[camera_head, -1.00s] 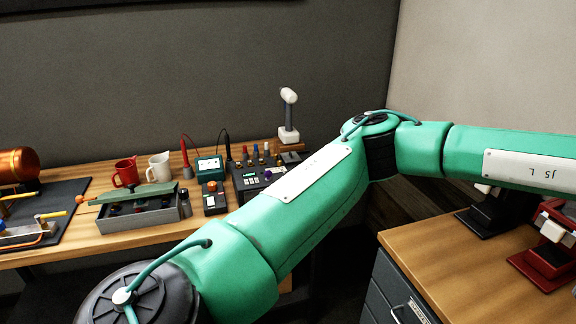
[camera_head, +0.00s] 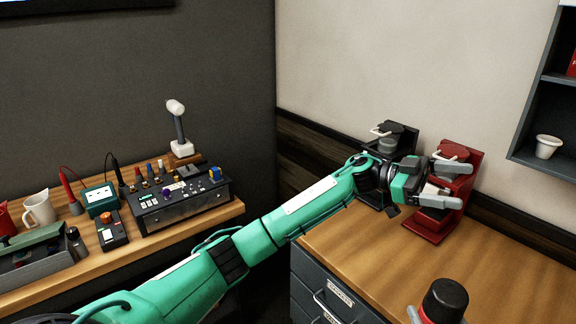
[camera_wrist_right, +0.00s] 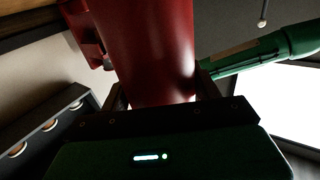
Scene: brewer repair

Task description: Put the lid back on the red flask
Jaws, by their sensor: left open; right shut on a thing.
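The red flask (camera_wrist_right: 158,50) fills the middle of the right wrist view, between the fingers of my right gripper (camera_wrist_right: 160,95), which is shut on it. In the head view the flask's upper end shows at the bottom edge, with a black cap-like top (camera_head: 445,298) on it. I cannot tell whether this top is the lid. A pale piece at its left may be a right finger. My left gripper (camera_head: 450,184) is open at the red brewer stand (camera_head: 466,178), in front of it. I see nothing clearly held between its fingers.
A black brewer stand (camera_head: 400,135) is behind my left wrist. The wooden counter (camera_head: 490,262) is clear between the stands and the flask. A workbench (camera_head: 150,238) at left carries a control box (camera_head: 185,203), meters and mugs. A wall shelf (camera_head: 548,120) holds a white cup (camera_head: 548,147).

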